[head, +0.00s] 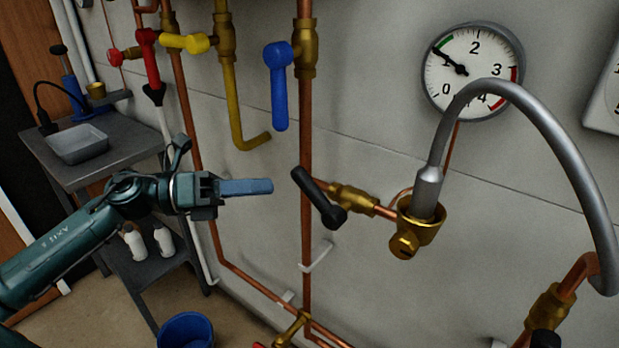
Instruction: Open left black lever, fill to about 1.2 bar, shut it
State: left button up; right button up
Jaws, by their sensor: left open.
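The left black lever (316,196) sits on a brass valve (352,199) on a short copper branch. It slants from upper left to lower right, at an angle to the branch. A round gauge (484,98) hangs on the wall at upper right. Its needle points to upper left, near 1, at the lower end of the green arc. My left gripper (268,187) is left of the lever, apart from it, pointing right. It is open and empty; its fingers overlap in this view. My right gripper is not in view.
A grey hose (549,118) arches from the brass fitting (419,226) to the right-hand valve (550,307). A blue lever (280,88) and a yellow pipe (236,110) are above my gripper. A grey trolley (120,140) stands left, a blue bucket (186,330) below.

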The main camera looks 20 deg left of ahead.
aim_at(297, 183)
pick_arm(q)
jog(key=p+x, duration=0.1)
jog(key=x, duration=0.5)
jog(key=shift+w+d+r+p, duration=0.1)
jog(key=shift+d+r+p, duration=0.05)
jog(key=shift+d+p, duration=0.15)
jog(key=shift+x, duration=0.8)
grip_shut()
